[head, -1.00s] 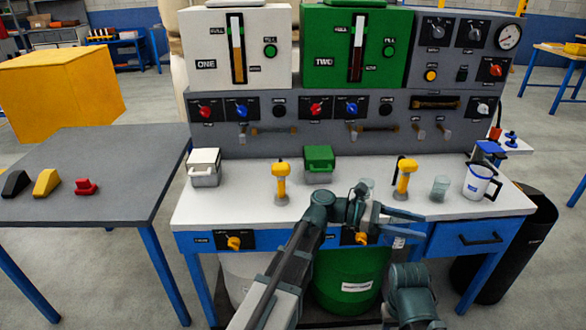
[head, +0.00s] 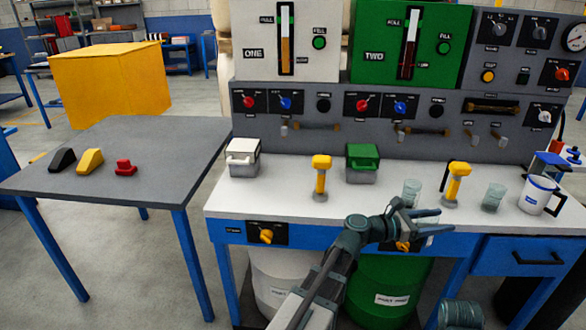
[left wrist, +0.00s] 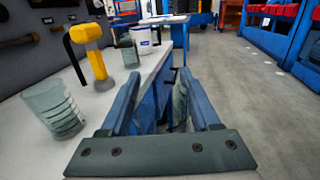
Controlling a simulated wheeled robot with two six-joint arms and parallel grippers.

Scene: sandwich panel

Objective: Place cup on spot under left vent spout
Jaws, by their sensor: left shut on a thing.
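My left gripper (head: 418,214) is at the counter's front edge, in front of the green unit. In the left wrist view its fingers (left wrist: 160,100) stand apart around a clear, greyish thing (left wrist: 181,104) that looks like a cup, mostly hidden by the right finger. Two other clear ribbed cups stand upright on the white counter: a near one (head: 411,192), also in the left wrist view (left wrist: 55,108), and a farther one (head: 492,198). I see no marked spot. My right gripper is out of view.
On the white counter (head: 290,198) stand two yellow-handled taps (head: 320,176), (head: 456,182), a white box (head: 243,158), a green-lidded box (head: 362,164) and a white-and-blue jug (head: 538,194). A grey side table (head: 150,165) stands left. The counter's front left is clear.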

